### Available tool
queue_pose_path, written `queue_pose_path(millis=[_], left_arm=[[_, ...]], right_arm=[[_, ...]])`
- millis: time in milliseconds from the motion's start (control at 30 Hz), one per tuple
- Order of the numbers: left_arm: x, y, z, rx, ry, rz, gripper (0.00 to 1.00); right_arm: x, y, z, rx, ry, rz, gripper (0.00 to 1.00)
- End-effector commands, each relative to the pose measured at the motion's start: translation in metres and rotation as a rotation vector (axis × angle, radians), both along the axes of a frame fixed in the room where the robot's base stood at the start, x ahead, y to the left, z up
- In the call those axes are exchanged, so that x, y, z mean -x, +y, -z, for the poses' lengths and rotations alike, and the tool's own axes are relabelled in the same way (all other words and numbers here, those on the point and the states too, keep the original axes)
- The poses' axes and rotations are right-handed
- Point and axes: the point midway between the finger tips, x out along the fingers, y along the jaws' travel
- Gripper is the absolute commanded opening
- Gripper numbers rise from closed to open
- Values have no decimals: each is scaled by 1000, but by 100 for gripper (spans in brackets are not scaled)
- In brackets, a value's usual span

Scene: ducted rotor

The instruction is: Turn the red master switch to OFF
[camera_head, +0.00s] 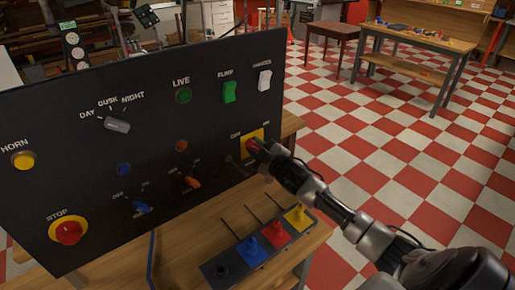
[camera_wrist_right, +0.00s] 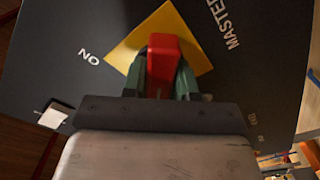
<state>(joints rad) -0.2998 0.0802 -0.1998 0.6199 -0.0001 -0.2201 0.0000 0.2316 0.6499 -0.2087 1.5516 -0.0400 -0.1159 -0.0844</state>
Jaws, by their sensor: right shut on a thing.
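The red master switch (camera_wrist_right: 164,60) is a red handle on a yellow square plate (camera_wrist_right: 190,22) of the black panel. In the head view the plate (camera_head: 245,138) sits at the panel's lower right and the switch (camera_head: 252,146) is partly hidden by my right gripper (camera_head: 259,150). In the wrist view my right gripper (camera_wrist_right: 162,80) is shut on the red handle, with a greenish fingertip on each side. The ON label (camera_wrist_right: 89,58) is left of the plate and MASTER lettering is at upper right. An OFF label is not readable. My left gripper is not in view.
Open checkered floor lies right.

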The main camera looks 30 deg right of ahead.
Motion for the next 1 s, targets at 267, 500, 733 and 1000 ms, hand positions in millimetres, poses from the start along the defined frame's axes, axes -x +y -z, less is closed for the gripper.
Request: queue_pose_path(millis=[267,500,733,1000], left_arm=[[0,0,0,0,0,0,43],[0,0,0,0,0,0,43],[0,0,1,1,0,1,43],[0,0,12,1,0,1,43]], right_arm=[[0,0,1,9,1,1,32],[0,0,1,5,1,0,53],[3,0,1,4,0,0,53],[45,-4,5,6,3,-1,53]])
